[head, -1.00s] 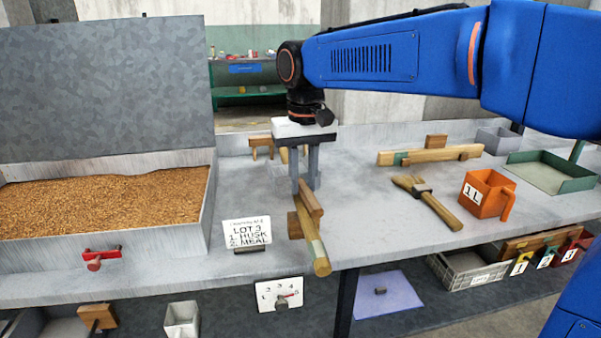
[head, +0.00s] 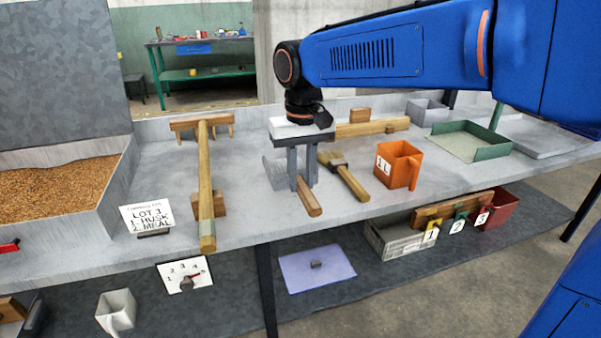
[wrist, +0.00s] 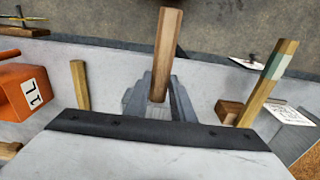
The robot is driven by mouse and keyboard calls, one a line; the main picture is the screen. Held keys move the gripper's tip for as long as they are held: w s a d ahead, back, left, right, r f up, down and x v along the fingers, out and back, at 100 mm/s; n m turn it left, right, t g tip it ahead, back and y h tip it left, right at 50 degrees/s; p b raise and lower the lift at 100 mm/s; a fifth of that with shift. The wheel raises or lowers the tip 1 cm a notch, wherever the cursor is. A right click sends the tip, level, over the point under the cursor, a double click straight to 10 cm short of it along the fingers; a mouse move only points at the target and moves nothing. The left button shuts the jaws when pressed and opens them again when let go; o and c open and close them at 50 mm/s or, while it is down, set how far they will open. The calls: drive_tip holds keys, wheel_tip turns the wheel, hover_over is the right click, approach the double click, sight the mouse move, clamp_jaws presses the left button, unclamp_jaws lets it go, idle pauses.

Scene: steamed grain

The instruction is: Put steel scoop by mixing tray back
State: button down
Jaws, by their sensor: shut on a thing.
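My gripper (head: 303,180) is shut on the steel scoop's wooden handle (head: 309,199), which points toward the bench front. The scoop's grey metal part (head: 274,173) shows left of the fingers, partly hidden by them. In the wrist view, the handle (wrist: 166,50) rises between the fingers, with grey metal around its lower end. The scoop is over the grey bench; I cannot tell whether it touches it. A shallow tray with green walls (head: 484,152) stands at the right. A larger metal tray (head: 118,185) of grain stands at the left. I cannot tell which is the mixing tray.
A wooden rake (head: 206,170) on a block lies left of my gripper. A wooden-handled tool (head: 350,181) lies close on the right, before an orange 1L measure (head: 398,164). A wooden bar (head: 368,128) and grey bin (head: 427,113) stand behind. A lot card (head: 147,217) stands at left.

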drive_tip(key=shift+a+f, duration=0.1)
drive_tip(key=shift+f, duration=4.2)
drive_tip(key=c, duration=1.4)
unclamp_jaws()
drive_tip(key=shift+c, duration=0.2)
